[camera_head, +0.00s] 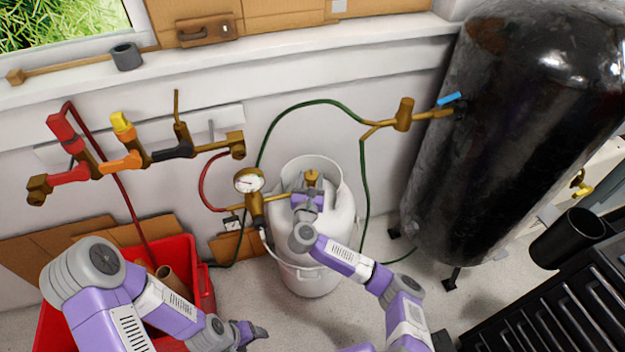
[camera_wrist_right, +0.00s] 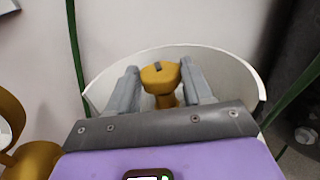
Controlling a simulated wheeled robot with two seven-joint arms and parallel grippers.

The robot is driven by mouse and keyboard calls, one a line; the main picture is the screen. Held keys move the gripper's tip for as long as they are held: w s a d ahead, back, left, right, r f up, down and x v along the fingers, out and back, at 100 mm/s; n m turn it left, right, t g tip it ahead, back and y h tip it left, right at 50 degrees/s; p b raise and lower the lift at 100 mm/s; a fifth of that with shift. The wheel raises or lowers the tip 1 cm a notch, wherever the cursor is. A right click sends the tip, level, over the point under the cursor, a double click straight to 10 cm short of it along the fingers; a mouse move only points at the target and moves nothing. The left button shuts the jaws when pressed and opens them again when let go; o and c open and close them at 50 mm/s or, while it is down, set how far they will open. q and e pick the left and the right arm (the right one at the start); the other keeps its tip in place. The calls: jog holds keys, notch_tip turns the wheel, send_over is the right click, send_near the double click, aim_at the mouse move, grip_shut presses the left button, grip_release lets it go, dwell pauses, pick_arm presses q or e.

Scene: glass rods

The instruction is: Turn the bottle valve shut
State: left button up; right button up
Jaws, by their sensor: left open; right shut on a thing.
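The white gas bottle (camera_head: 338,222) stands upright on the floor by the wall, with a white collar around its top. Its brass valve (camera_head: 312,176) sits at the top inside the collar. In the right wrist view the valve's knob (camera_wrist_right: 160,76) is between the two grey fingers. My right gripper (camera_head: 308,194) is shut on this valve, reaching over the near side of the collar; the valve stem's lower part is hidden. My left gripper (camera_head: 252,333) is open and empty, low in front of the bottle and to its left.
A brass regulator with a round gauge (camera_head: 249,181) joins the valve from the left. A green hose (camera_head: 305,104) loops behind the bottle. A red crate (camera_head: 206,286) stands at left, a large black tank (camera_head: 500,140) at right. Colored wall valves (camera_head: 120,150) are at upper left.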

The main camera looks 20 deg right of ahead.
aim_at(308, 177)
jog(key=m+g+h, duration=0.1)
jog(key=h, duration=0.1)
jog(key=m+g+h, duration=0.1)
jog(key=m+h, duration=0.1)
jog(key=shift+w+a+m+g+h, duration=0.15)
jog(key=shift+a+m+g+h, duration=0.15)
jog(key=shift+a+g+h, duration=0.1)
jog(key=shift+w+m+g+h, duration=0.2)
jog(key=shift+m+g+h, duration=1.8)
jog(key=shift+g, duration=0.8)
jog(key=o, duration=1)
jog(key=shift+o, duration=0.2)
jog(key=shift+m, duration=0.3)
notch_tip(308, 177, up, 10)
jog(key=p, duration=0.3)
